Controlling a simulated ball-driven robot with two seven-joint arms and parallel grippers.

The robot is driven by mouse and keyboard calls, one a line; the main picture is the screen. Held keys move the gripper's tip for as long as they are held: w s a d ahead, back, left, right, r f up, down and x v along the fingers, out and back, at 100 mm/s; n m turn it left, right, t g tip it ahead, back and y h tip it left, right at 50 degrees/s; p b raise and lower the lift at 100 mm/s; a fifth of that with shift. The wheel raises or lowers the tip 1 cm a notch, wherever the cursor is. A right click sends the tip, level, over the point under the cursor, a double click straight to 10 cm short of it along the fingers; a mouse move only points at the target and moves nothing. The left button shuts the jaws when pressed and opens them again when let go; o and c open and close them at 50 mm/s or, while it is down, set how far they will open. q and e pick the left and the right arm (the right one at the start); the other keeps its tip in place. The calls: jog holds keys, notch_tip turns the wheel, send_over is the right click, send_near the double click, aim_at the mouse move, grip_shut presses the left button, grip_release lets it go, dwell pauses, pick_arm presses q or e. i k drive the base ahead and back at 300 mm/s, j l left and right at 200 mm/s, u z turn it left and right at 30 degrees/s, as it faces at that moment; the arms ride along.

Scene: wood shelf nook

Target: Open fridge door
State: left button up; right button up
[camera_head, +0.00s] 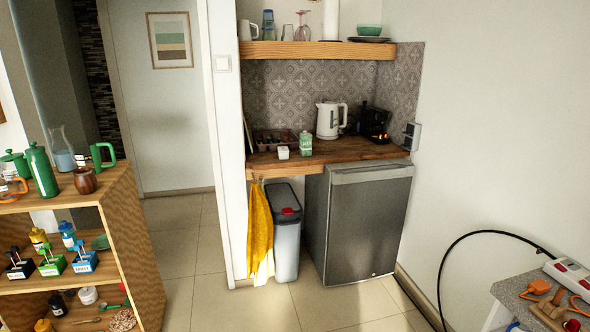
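A small grey fridge (369,228) stands under the right part of the wooden counter, against the right wall. Its door looks shut, with a lighter strip (371,173) along the top edge of the front. I cannot make out a separate handle. Neither of my grippers is in view.
A grey bin (287,243) and a hanging yellow towel (259,224) are left of the fridge. A wooden shelf unit (137,236) is at left. A small table (512,291) with tools and a black cable is at lower right. Tiled floor before the fridge is clear.

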aim_at(367, 213)
jog(key=i+l, duration=0.3)
jog(key=i, duration=0.25)
jog(key=i+l, duration=0.35)
jog(key=i, duration=0.15)
jog(key=i+z, duration=0.2)
jog(key=z, duration=0.2)
jog(key=i+j+z, duration=0.15)
jog(key=z, duration=0.3)
jog(key=i, duration=0.1)
